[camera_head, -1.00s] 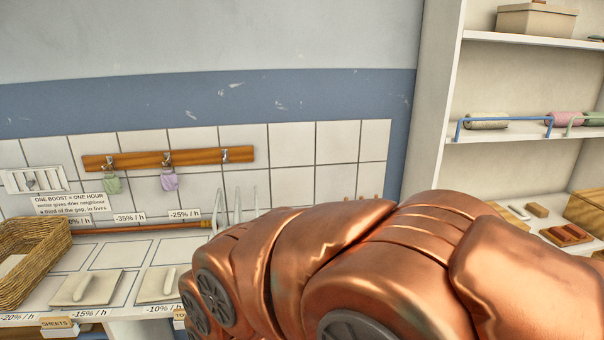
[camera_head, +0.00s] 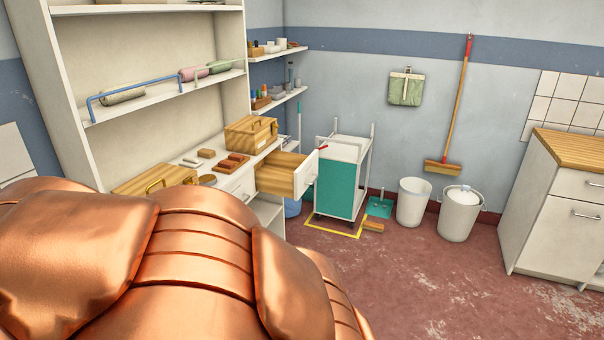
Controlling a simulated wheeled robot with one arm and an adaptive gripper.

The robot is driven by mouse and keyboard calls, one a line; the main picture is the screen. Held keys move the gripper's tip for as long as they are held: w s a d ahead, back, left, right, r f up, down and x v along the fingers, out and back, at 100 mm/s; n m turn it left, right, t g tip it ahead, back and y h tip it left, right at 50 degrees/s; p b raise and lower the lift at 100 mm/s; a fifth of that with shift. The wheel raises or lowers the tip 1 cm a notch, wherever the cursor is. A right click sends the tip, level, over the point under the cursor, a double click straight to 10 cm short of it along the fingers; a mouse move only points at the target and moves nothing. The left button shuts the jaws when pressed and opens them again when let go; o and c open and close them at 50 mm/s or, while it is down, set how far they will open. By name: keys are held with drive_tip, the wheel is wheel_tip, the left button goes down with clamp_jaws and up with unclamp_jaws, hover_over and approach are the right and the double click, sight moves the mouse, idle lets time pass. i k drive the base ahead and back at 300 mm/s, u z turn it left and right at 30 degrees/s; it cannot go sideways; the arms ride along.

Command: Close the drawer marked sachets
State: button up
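One drawer (camera_head: 284,177) with wooden sides and a white front stands pulled out of the white shelf unit, below its counter. Its front faces right, so I cannot read any label on it. A second drawer front (camera_head: 243,187) beside it, nearer to me, looks shut. My copper-coloured arm fills the lower left and hides part of the shelf unit. My gripper is not in view.
A wooden box (camera_head: 251,132) and brown bricks (camera_head: 232,163) lie on the counter. A white and green trolley (camera_head: 340,178) stands just beyond the open drawer. Two white bins (camera_head: 413,201) stand farther right. The red floor in front is clear.

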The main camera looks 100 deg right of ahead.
sight(284, 174)
drive_tip(key=z, duration=0.05)
drive_tip(key=k, duration=0.95)
drive_tip(key=z, duration=2.8)
drive_tip(key=i, duration=2.2)
drive_tip(key=u, duration=0.1)
